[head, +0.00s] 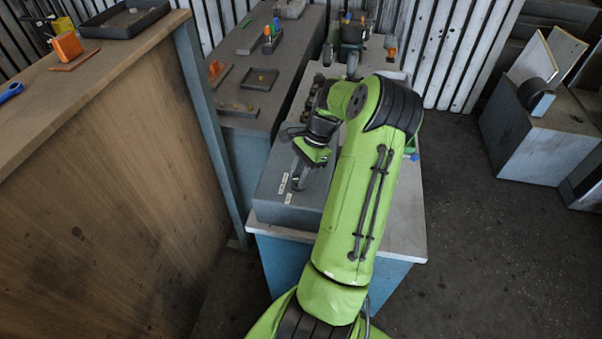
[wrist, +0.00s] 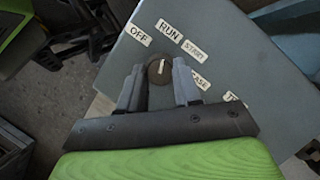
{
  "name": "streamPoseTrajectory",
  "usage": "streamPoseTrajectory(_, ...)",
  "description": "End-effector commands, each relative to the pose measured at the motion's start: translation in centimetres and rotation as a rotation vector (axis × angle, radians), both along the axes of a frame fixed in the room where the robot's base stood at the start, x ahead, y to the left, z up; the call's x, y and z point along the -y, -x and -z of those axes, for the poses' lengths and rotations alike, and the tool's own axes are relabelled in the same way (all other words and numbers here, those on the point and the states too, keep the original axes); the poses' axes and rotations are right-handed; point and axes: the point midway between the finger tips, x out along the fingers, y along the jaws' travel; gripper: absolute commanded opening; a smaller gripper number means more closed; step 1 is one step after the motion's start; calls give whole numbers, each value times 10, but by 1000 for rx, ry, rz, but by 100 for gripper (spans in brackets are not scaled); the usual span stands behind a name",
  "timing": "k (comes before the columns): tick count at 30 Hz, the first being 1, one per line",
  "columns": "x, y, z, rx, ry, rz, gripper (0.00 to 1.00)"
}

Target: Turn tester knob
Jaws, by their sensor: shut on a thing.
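The tester (head: 268,190) is a grey box on the near end of a white-topped bench, with small white labels on its face. In the wrist view its grey panel (wrist: 218,48) carries labels that read OFF, RUN, START and one partly hidden label ending in "ASE". The tester knob (wrist: 159,70) is round and black with a pale pointer line, which points roughly up in the picture, toward the RUN label. My gripper (wrist: 160,78) has a finger on each side of the knob and is shut on it. In the head view my gripper (head: 299,178) is at the tester, and the knob is hidden.
A wooden counter (head: 110,70) stands at the left, holding a black tray (head: 124,19) and an orange item (head: 67,46). A grey bench (head: 235,75) with small trays runs behind. Grey blocks (head: 540,140) stand at the right. The floor between is clear.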

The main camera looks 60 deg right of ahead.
Motion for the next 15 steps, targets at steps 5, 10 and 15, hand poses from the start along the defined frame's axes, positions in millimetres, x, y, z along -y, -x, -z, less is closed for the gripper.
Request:
streamPoseTrajectory(5,0,-1,-2,0,-1,-61,2)
streamPoseTrajectory(10,0,-2,-2,-1,-2,-174,2)
streamPoseTrajectory(15,0,-3,-2,-2,-1,-319,3)
